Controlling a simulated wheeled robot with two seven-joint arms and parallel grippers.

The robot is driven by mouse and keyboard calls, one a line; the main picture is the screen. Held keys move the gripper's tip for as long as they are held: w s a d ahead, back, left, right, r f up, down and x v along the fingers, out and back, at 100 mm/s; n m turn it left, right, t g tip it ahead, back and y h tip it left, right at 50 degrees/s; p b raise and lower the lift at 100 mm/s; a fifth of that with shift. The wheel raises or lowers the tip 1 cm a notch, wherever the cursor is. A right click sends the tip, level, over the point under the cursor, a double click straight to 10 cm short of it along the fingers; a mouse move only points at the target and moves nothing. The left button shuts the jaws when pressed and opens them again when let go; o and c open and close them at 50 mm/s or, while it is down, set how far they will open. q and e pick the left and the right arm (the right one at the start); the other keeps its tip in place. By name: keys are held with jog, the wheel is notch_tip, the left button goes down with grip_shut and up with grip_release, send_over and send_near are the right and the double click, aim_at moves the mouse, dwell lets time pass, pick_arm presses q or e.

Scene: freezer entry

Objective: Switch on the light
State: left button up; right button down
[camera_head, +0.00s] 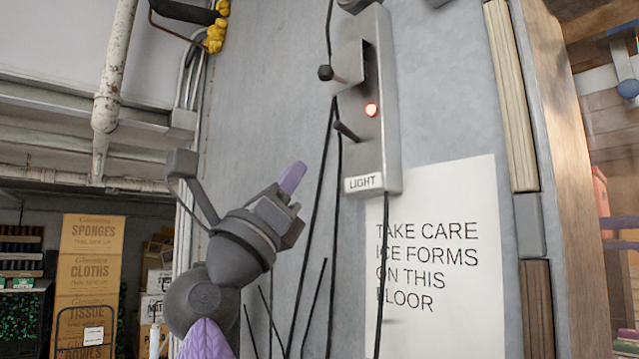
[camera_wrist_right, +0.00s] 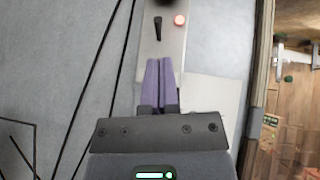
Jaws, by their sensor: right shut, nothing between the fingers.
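A grey metal switch box (camera_head: 385,110) labelled LIGHT (camera_head: 363,183) is fixed to the wall. It carries a small lamp that glows red (camera_head: 371,110), a short dark lever (camera_head: 346,131) slanting out of its lower part, and a dark knob on a rod (camera_head: 326,73) higher up. My right gripper (camera_head: 293,177) is shut and empty, below and left of the box, apart from the lever in the head view. In the right wrist view its purple fingers (camera_wrist_right: 159,65) point up the box face (camera_wrist_right: 168,48), with the lever (camera_wrist_right: 157,26) just beyond the tips. My left gripper is not in view.
Dark cables (camera_head: 309,240) hang down the wall beside the box. A paper notice (camera_head: 450,260) about ice is below it. Pipes (camera_head: 113,75) and stacked cardboard boxes (camera_head: 90,250) are at the left. A wooden frame edge (camera_head: 560,180) stands at the right.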

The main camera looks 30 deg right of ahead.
jog(key=a, duration=0.1)
jog(key=a+f, duration=0.1)
jog(key=a+b, duration=0.1)
jog(key=shift+s+f, duration=0.2)
jog(key=shift+s, duration=0.15)
